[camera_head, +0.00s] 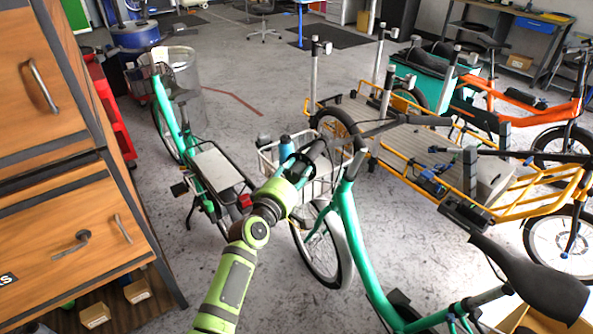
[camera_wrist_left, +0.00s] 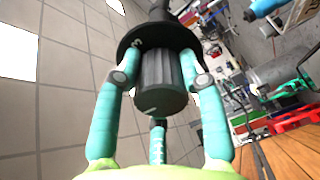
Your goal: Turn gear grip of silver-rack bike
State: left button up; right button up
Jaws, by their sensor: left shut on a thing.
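A teal bike (camera_head: 346,216) stands in front of me, with its dark saddle (camera_head: 535,285) at the lower right and a wire front basket (camera_head: 322,187). The dark handlebar curves above the basket. My left gripper (camera_head: 297,163) reaches the near-left handlebar end and is shut on its dark gear grip (camera_head: 317,150). A light mark shows on the grip's end. The grip is partly hidden by the gripper in the head view. My right gripper is out of view.
Another teal bike (camera_head: 185,143) with a flat grey rear rack (camera_head: 214,169) stands to the left. A yellow cargo bike (camera_head: 402,170) is close on the right. A wooden drawer cabinet (camera_head: 65,215) fills the left edge. Open floor (camera_head: 255,60) lies behind.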

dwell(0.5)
pick_arm(q)
jog(key=o, duration=1.1)
jog(key=shift+w, duration=0.1)
jog(key=shift+o, duration=0.2)
jog(key=v, duration=1.2)
